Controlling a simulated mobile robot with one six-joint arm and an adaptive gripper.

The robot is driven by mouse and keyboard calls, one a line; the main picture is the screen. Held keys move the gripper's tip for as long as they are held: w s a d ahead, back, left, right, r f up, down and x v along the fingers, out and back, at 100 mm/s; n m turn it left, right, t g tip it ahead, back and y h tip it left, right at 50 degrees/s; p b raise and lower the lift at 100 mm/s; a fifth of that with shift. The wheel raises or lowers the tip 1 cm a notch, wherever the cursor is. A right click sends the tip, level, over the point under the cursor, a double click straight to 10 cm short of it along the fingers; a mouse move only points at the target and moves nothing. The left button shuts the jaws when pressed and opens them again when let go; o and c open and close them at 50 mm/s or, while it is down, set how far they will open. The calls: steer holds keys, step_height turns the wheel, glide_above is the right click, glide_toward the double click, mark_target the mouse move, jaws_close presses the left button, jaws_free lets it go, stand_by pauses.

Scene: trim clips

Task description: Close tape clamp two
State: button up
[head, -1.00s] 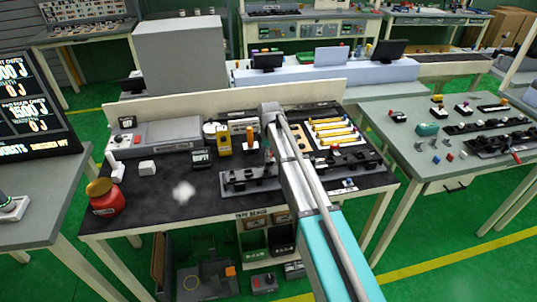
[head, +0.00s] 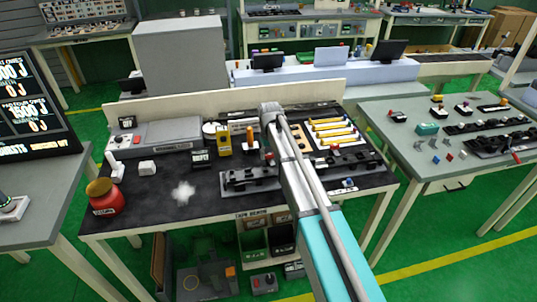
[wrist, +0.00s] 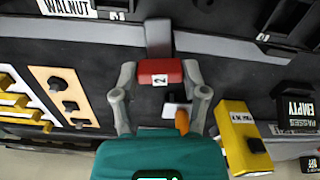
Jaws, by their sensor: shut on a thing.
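In the wrist view a red block labelled 2 (wrist: 162,72), the handle of clamp two, sits between the fingers of my gripper (wrist: 160,84). The fingers touch its two sides, and my gripper is shut on it. A grey bar (wrist: 158,38) runs from behind the red block to a long grey rail. I cannot tell from this angle how far the clamp is closed.
A yellow device (wrist: 238,135) and a black box marked EMPTY (wrist: 295,105) stand to the right in the wrist view. A wooden plate (wrist: 62,92) and yellow bars (wrist: 20,100) lie to the left. In the head view a red jar (head: 105,203) stands at the table's left.

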steer(key=shift+s+m, duration=0.15)
steer(key=shift+m, duration=0.85)
steer(key=o, duration=1.2)
steer(key=shift+c, duration=0.2)
steer(key=shift+r, duration=0.1)
